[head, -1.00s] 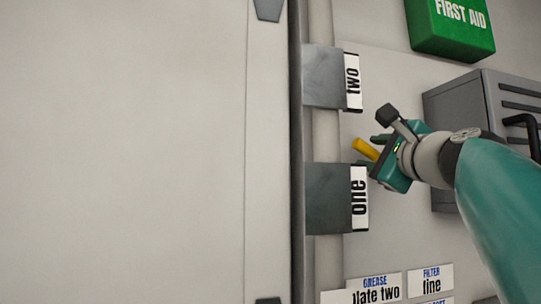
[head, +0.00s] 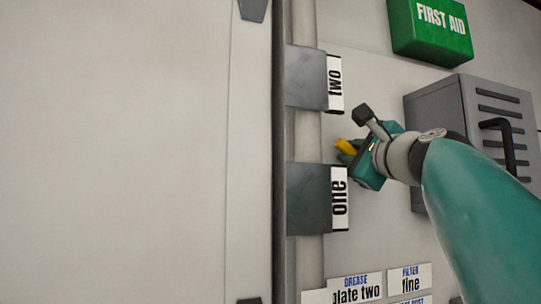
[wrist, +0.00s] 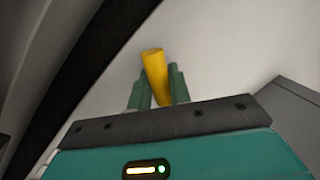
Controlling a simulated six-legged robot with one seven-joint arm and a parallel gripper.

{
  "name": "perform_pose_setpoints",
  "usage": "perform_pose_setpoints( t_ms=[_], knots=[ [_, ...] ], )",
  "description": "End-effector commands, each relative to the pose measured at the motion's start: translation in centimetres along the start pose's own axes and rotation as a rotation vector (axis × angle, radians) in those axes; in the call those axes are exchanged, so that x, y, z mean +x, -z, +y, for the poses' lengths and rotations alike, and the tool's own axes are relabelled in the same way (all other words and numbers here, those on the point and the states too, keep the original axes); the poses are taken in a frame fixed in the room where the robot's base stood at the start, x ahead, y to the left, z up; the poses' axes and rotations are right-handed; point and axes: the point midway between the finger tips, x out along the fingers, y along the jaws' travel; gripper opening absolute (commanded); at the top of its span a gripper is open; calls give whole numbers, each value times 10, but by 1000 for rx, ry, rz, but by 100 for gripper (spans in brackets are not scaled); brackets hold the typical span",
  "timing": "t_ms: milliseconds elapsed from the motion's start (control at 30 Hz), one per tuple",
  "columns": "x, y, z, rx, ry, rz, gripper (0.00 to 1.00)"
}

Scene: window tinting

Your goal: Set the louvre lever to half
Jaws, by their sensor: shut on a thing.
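A short yellow rod (head: 345,146) is between the fingers of my gripper (head: 356,152), in front of the pale wall. The wrist view shows the rod (wrist: 153,68) gripped by the two green fingers (wrist: 156,88), its rounded end standing past the fingertips. My gripper is shut on it. I cannot tell from these views whether the rod is the louvre lever or whether it is fixed to the wall; its base is hidden. A grey slatted box (head: 470,130) with a black bent handle (head: 503,135) is on the wall to the right, partly behind my arm.
Grey blocks labelled "two" (head: 306,77) and "one" (head: 309,197) sit on a vertical pipe left of my gripper. A large pale panel (head: 115,150) fills the left. A green first aid box (head: 428,32) is above, and label plates (head: 356,288) are below.

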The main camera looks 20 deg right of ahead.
Motion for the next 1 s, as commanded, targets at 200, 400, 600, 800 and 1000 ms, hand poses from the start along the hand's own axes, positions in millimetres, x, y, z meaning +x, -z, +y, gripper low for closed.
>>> perform_pose_setpoints(
  t_ms=[200, 400, 600, 800, 1000],
  knots=[
    [2, 0, -8, 98, 6, 18, 0],
    [4, 2, -20, 232, 16, 44, 0],
    [6, 5, -31, 358, 25, 70, 0],
    [7, 8, -37, 445, 30, 86, 0],
    [7, 9, -40, 482, 33, 93, 0]
  ],
)
